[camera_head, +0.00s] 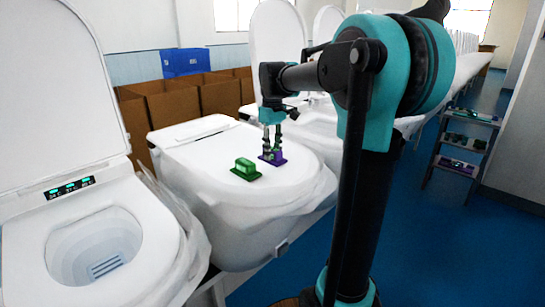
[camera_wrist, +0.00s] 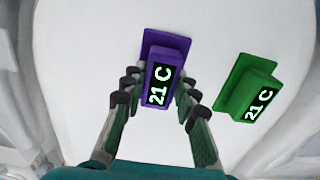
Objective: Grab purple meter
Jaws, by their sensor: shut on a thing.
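The purple meter (camera_head: 273,157) sits on the closed white lid of the middle toilet. My gripper (camera_head: 272,150) points down from above and is shut on the purple meter, with a finger along each side. The gripper's fingers also show in the wrist view (camera_wrist: 158,95). A green meter (camera_head: 246,169) stands on the same lid, left of the purple one.
An open toilet (camera_head: 95,250) with a raised lid stands at the left. More toilets stand in a row behind my arm. Cardboard boxes (camera_head: 175,105) and a blue crate (camera_head: 186,62) are at the back left. A shelf rack (camera_head: 462,150) stands at the right on the blue floor.

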